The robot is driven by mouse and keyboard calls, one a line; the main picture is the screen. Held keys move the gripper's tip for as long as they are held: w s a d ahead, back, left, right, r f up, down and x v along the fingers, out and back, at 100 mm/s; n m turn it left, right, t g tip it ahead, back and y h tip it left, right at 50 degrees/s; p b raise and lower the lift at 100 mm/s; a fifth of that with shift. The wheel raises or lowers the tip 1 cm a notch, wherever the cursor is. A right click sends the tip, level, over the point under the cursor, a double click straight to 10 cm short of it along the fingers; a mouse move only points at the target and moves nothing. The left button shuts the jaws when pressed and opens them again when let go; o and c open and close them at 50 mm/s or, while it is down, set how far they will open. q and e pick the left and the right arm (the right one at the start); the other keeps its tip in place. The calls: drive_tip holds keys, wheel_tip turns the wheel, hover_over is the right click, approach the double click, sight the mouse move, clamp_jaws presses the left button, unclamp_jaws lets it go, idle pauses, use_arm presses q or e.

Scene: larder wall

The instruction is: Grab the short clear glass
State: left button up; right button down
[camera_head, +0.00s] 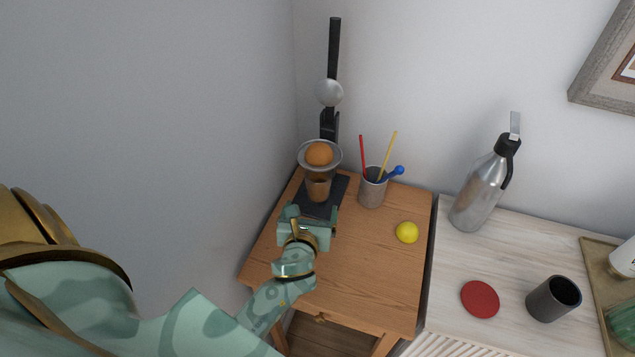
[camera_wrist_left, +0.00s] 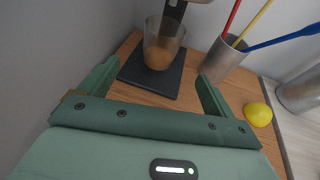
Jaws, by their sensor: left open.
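The short clear glass (camera_head: 318,189) stands on the dark base (camera_head: 331,203) of a juicer, under its bowl and an orange (camera_head: 319,153). The wrist view shows the glass (camera_wrist_left: 164,43) upright, with brownish orange showing through its lower part. My left gripper (camera_head: 312,213) is open and empty, on the near side of the glass. In the wrist view its two fingers (camera_wrist_left: 157,72) point toward the glass, one to each side of it, with a gap still between fingertips and glass. My right gripper is not in view.
A metal cup (camera_head: 371,190) with red, yellow and blue sticks stands right of the juicer. A yellow lemon (camera_head: 407,232) lies on the wooden table (camera_head: 379,275). A steel bottle (camera_head: 478,192), red disc (camera_head: 480,299) and dark cup (camera_head: 553,299) are farther right. A grey wall closes the left.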

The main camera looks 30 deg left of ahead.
sight(317, 191)
use_arm(q)
drive_tip(key=x, duration=0.4)
drive_tip(key=shift+w+f+b, duration=0.15)
drive_tip(key=shift+w+b, duration=0.2)
drive_tip(key=shift+w, duration=0.05)
drive_tip(key=x, duration=0.3)
drive_tip(key=shift+s, duration=0.1)
drive_tip(key=shift+a, duration=0.1)
drive_tip(key=shift+w+a+b, duration=0.15)
drive_tip(key=shift+w+b, duration=0.2)
drive_tip(key=shift+w, duration=0.15)
drive_tip(key=b+x, duration=0.1)
drive_tip(key=x, duration=0.3)
drive_tip(key=shift+w+f, duration=0.1)
drive_tip(key=shift+w, duration=0.2)
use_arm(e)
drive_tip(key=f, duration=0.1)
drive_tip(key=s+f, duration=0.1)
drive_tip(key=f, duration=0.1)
use_arm(q)
drive_tip(key=shift+s, duration=0.1)
drive_tip(key=shift+c, duration=1.2)
drive_tip(key=c, duration=1)
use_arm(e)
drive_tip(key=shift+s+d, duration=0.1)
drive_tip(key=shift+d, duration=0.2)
